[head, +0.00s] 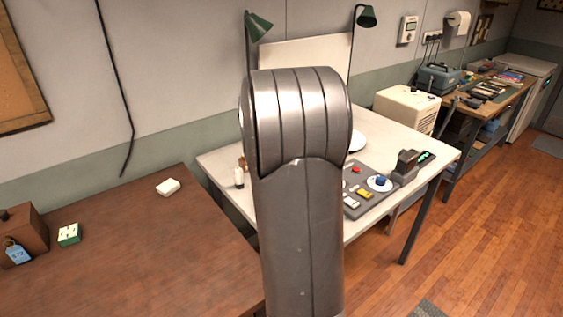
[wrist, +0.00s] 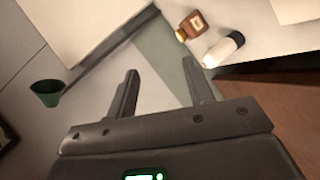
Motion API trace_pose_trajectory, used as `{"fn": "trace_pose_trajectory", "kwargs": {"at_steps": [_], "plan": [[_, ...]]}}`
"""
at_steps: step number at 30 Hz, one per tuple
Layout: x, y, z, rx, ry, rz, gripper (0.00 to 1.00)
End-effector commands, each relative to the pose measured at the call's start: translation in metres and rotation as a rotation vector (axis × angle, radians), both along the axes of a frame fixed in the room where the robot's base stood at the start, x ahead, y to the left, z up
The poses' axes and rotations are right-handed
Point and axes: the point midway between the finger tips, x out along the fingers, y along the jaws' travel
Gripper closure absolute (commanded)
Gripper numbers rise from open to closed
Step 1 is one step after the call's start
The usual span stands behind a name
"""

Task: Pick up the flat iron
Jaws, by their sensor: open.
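A dark, block-like thing with a raised top (head: 405,166) stands at the right end of the white table (head: 220,160) in the head view. It may be the flat iron, but I cannot tell for sure. It does not show in the wrist view. My gripper (wrist: 160,69) is open and nothing is between its fingers. Beyond the fingers, the wrist view shows a brown bottle (wrist: 194,24) and a white bottle with a black cap (wrist: 221,51). My gripper is hidden behind my arm in the head view.
A grey board with small parts (head: 353,203) lies beside the dark thing. A beige box (head: 407,108) stands behind the table. The brown table (head: 150,255) at left holds a white lump (head: 168,187), a green-and-white box (head: 69,234) and a tagged brown block (head: 24,224). Its middle is clear.

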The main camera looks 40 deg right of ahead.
Motion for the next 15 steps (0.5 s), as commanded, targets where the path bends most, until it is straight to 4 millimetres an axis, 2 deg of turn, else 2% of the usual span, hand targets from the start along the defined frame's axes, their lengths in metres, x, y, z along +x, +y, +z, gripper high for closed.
{"fn": "trace_pose_trajectory", "kwargs": {"at_steps": [1, 6, 10, 15], "plan": [[0.002, -0.019, -0.015, -0.055, 0.006, -0.006, 0.52], [0.004, -0.071, -0.050, -0.268, 0.015, -0.013, 0.52], [0.000, -0.098, -0.070, -0.393, 0.026, -0.023, 0.52], [-0.004, -0.115, -0.082, -0.480, 0.035, -0.030, 0.52]]}}
